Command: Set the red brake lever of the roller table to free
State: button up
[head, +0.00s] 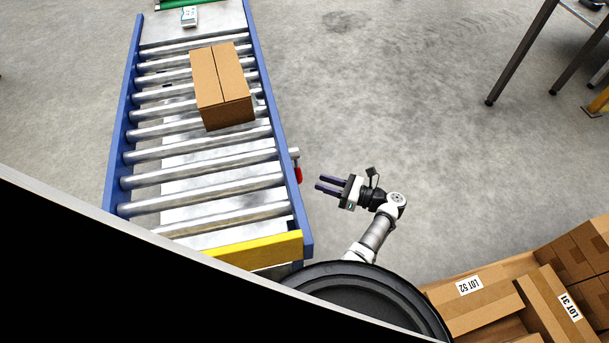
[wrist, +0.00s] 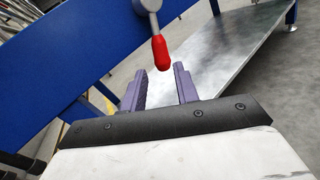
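The roller table (head: 117,160) has blue side rails, metal rollers and a yellow end bar. Its red brake lever (head: 298,175) is on the right side rail, near the yellow end. In the wrist view the red lever grip (wrist: 160,53) hangs down from a grey metal hub on the blue rail. My gripper (head: 318,185) is to the right of the lever, fingers pointing at it. In the wrist view its two purple fingers (wrist: 160,88) are apart and empty, with the lever tip just beyond them. The fingers do not appear to touch the lever. Any brake markings cannot be seen.
A cardboard box (head: 222,85) sits on the rollers. Stacked cartons (head: 480,310) fill the lower right. A table with dark legs (head: 520,52) stands at the upper right. Under the roller table is a metal shelf (wrist: 235,65).

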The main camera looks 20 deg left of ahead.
jog(key=a, duration=0.7)
jog(key=shift+a, duration=0.15)
jog(key=shift+w, duration=0.1)
grip_shut()
